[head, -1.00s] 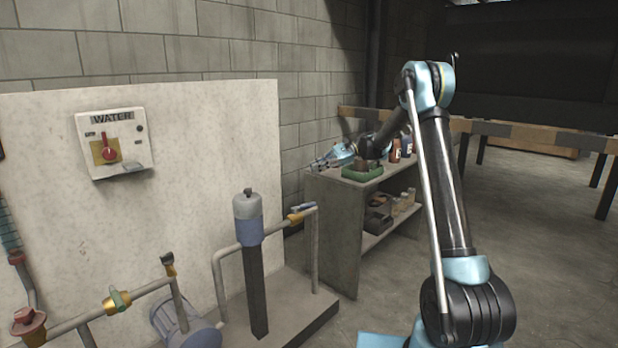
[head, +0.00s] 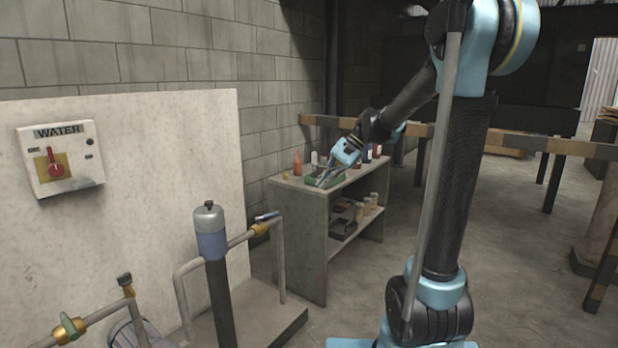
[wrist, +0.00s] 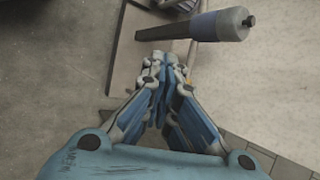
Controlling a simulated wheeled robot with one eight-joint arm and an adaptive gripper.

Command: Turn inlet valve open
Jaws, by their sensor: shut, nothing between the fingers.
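No label shows which one is the inlet valve. My gripper (head: 322,183) is shut and empty, in front of the shelf and apart from both valves in the head view. In the wrist view my gripper's fingers (wrist: 164,62) are together, with the cylinder (wrist: 215,25) beyond them. A small yellowish bit shows beside the fingertips, partly hidden.
A WATER switch box (head: 60,158) with a red knob hangs on the pale panel (head: 150,170). A shelf unit (head: 300,225) with bottles stands behind the pipework. A striped barrier (head: 520,145) crosses the back. The floor on the right is mostly open.

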